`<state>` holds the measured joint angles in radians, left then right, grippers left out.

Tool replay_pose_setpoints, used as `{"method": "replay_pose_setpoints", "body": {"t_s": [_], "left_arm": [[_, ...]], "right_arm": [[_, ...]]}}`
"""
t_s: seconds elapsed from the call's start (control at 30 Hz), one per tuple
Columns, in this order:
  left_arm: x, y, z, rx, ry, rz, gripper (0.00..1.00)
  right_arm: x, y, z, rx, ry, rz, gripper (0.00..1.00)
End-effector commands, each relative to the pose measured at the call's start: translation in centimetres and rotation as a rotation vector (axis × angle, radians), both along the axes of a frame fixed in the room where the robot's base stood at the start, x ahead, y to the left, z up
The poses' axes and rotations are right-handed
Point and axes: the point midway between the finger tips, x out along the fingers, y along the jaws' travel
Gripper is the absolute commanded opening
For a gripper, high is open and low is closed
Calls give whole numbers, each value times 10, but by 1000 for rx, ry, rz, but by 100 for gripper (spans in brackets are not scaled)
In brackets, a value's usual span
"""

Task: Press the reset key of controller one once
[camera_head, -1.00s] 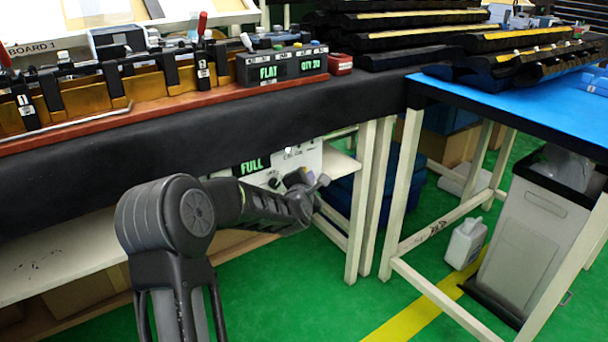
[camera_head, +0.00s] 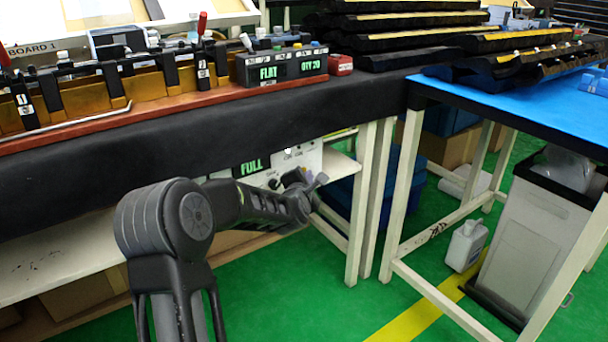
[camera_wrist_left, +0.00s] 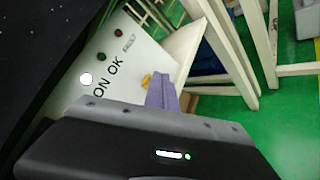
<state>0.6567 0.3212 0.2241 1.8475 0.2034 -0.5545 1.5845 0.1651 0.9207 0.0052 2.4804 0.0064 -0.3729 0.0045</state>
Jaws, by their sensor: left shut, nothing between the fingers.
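A white control box (camera_head: 309,157) with a lit green FULL display (camera_head: 251,167) stands under the black-covered bench. I cannot read a controller number or pick out the reset key. My left gripper (camera_head: 318,181) is in front of this box, at its right end. In the left wrist view its purple-grey fingers (camera_wrist_left: 162,93) are shut and empty, with a small yellow part beside them. Contact with the panel cannot be told.
Pale table legs (camera_head: 372,200) stand to the right. A blue-topped table (camera_head: 530,95), white jug (camera_head: 465,246) and grey bin (camera_head: 530,235) are further right.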

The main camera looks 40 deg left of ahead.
Motion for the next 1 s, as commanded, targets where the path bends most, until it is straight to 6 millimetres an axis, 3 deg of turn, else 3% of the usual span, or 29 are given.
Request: {"method": "replay_pose_setpoints", "body": {"t_s": [0.57,1.0], "left_arm": [[1,4,0,1,-1,2,0],[-4,-12,0,1,-1,1,0]], "right_arm": [[0,0,-3,0,0,0,36],[0,0,-7,0,0,0,36]]}}
